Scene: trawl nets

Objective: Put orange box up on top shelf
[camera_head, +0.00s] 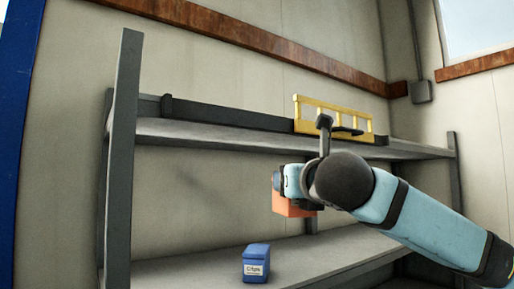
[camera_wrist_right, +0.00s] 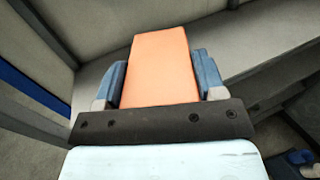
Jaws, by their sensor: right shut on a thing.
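The orange box (camera_head: 291,207) is held by my right gripper (camera_head: 284,184), and in the head view it shows below the front edge of the top shelf (camera_head: 215,137) and above the lower shelf. In the right wrist view the orange box (camera_wrist_right: 160,68) lies between the two blue fingers of my right gripper (camera_wrist_right: 162,78), which is shut on it. My right arm and wrist partly cover the gripper and box in the head view. My left gripper is not in view.
The top shelf's left part looks clear. A blue labelled container (camera_head: 256,263) sits on the lower shelf (camera_head: 190,272). A grey upright (camera_head: 122,165) bounds the rack's left.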

